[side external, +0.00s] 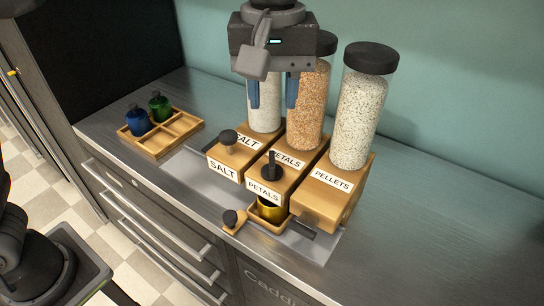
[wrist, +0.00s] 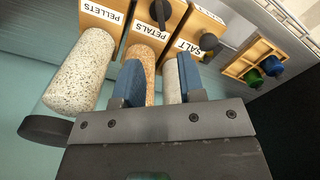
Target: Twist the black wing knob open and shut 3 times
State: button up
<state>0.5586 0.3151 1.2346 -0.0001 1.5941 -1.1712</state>
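The black wing knob (side external: 272,170) stands on the sloped front of the middle wooden dispenser (side external: 290,182), labelled PETALS. It also shows at the top of the wrist view (wrist: 158,16). My gripper (side external: 272,98) is above and behind the knob, in front of the clear jars and apart from the knob. Its two blue-padded fingers are spread with nothing between them; in the wrist view the open gripper (wrist: 158,75) shows the jars beyond. A gold cup (side external: 271,210) sits in a small wooden holder below the PETALS dispenser.
The SALT dispenser (side external: 217,156) with a round black knob (side external: 228,137) stands left, the PELLETS dispenser (side external: 318,205) right. Tall jars (side external: 364,110) rise behind. A wooden tray (side external: 162,144) holds a blue bottle (side external: 138,122) and a green bottle (side external: 159,106). The counter at right is clear.

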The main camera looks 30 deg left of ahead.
aim_at(272, 159)
notch_tip(272, 159, down, 12)
jog(key=shift+f, duration=0.2)
jog(key=shift+c, duration=0.2)
grip_shut()
dwell(0.3)
